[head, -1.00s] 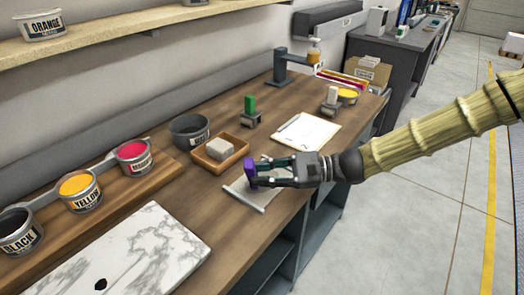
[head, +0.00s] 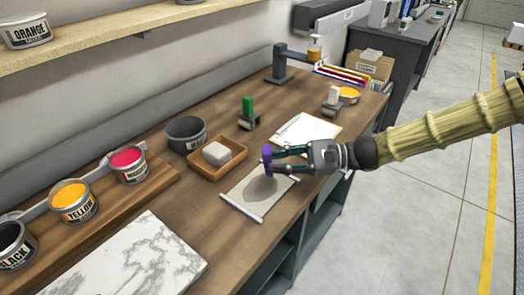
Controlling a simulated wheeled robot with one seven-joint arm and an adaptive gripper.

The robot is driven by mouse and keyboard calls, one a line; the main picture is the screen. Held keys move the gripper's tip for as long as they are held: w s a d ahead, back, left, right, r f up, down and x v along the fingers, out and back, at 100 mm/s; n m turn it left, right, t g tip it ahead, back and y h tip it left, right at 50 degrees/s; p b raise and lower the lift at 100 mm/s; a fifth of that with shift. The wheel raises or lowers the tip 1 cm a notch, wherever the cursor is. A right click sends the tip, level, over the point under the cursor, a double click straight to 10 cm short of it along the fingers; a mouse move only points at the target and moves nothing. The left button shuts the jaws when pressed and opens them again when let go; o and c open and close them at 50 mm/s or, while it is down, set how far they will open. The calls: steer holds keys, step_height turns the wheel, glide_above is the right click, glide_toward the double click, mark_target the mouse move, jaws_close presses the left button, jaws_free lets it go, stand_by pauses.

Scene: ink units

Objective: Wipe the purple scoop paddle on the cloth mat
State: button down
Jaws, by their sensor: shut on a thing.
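The purple scoop paddle (head: 266,155) is held upright between the fingertips of my gripper (head: 275,158). Only its purple upper part shows clearly; its lower end is hidden or too small to make out. My gripper reaches in from the right, shut on the paddle, over the far right end of the cloth mat. The cloth mat (head: 240,193) lies on the bench, light grey with a pale bar along its near and far ends. A dark oval patch, stain or shadow, covers its middle. I cannot tell whether the paddle touches the mat.
A wooden tray (head: 237,161) with a pale block stands just left of the mat, by a grey can (head: 186,134). A marble slab (head: 150,262) and ink cans are nearer. Bench beside the mat is clear.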

step_height(320, 180, up, 6)
steer(key=p, duration=0.3)
steer(key=shift+s+r+p, duration=0.15)
steer(key=shift+p, duration=0.2)
stand_by(0.6)
